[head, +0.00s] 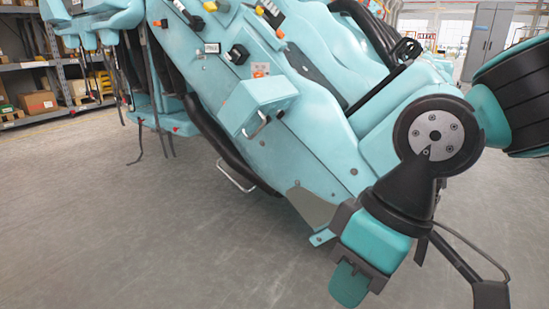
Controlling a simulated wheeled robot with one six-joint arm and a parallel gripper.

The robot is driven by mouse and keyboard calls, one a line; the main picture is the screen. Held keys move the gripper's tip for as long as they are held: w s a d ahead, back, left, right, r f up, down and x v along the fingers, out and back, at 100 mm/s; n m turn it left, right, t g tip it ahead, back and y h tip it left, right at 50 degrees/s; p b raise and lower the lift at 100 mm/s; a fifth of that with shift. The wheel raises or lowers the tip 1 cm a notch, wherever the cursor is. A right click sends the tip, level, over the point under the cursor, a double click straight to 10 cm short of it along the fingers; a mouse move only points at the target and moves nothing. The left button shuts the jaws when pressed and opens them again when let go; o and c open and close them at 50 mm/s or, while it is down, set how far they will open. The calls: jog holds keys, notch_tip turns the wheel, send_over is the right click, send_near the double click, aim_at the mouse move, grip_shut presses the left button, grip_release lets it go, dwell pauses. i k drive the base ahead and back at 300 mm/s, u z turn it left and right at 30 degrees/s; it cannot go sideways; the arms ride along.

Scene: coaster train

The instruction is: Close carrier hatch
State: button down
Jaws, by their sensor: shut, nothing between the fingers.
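The coaster train carrier (315,125) is a large teal body that slants from the upper left to the lower right in the head view. A teal box-like cover (262,100) stands out from its side, with a small metal handle (257,126) at its lower edge. It may be the hatch. I cannot tell whether it is a flap standing open or a closed box. Its inside is not visible.
A metal loop handle (235,177) hangs below the body. Seats and straps hang at the upper left. Shelves with boxes (38,101) stand behind. The grey floor (150,240) at the lower left is clear.

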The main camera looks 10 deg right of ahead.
aim_at(242, 112)
jog(key=z, duration=0.7)
jog(key=i, duration=0.8)
jog(key=u, duration=0.45)
